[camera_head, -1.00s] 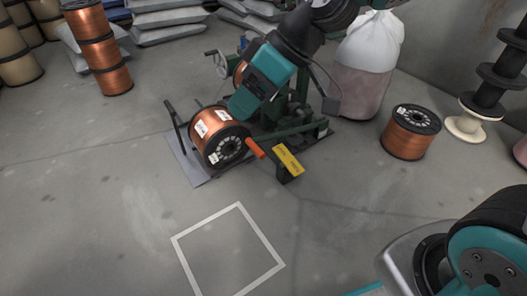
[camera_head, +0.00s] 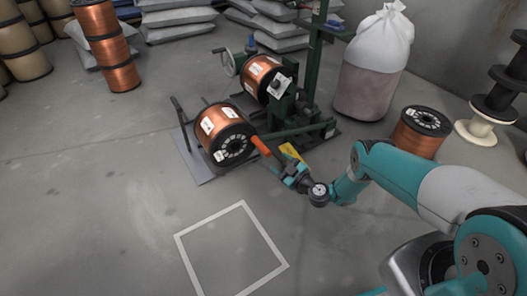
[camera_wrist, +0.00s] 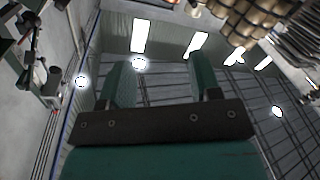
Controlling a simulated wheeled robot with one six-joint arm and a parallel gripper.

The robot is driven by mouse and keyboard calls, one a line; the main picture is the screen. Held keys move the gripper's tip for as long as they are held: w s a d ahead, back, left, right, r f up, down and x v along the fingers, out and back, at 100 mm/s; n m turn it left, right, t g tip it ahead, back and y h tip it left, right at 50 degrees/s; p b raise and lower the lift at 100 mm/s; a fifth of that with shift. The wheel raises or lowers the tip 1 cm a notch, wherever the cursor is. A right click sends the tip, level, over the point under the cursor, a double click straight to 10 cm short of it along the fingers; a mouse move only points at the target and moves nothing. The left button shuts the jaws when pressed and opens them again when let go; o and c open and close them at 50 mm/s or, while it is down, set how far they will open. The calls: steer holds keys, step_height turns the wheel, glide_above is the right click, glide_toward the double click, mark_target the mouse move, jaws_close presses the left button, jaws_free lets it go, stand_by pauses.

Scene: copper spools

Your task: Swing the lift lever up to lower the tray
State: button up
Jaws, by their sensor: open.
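The lift lever is an orange handle (camera_head: 262,147) at the front of the green machine (camera_head: 305,85), beside a yellow plate (camera_head: 290,151). A copper spool (camera_head: 222,130) with a black flange lies on its side on the grey tray (camera_head: 196,172), low by the floor. My gripper (camera_head: 285,170) is open, just right of and below the lever's end. In the head view I cannot tell whether they touch. In the wrist view its two green fingers (camera_wrist: 163,80) are spread with nothing seen between them, and the lever is not seen.
Another copper spool (camera_head: 262,76) sits in the machine. A white-topped sack (camera_head: 370,65) and a standing spool (camera_head: 420,133) are behind my arm. A white square (camera_head: 233,250) marks clear floor in front. Stacked spools (camera_head: 105,48) stand back left.

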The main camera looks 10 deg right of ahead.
mark_target(264, 150)
step_height(264, 150, down, 5)
steer(key=s+d+m+t+h+b, duration=0.1)
steer(key=s+d+h+b, duration=0.1)
steer(key=b+x, duration=1.2)
steer(key=x, duration=0.2)
steer(key=shift+w+a, duration=0.2)
steer(key=shift+w, duration=0.15)
steer(key=shift+w+a+r, duration=0.1)
steer(key=shift+w+r, duration=0.15)
steer(key=shift+w, duration=0.3)
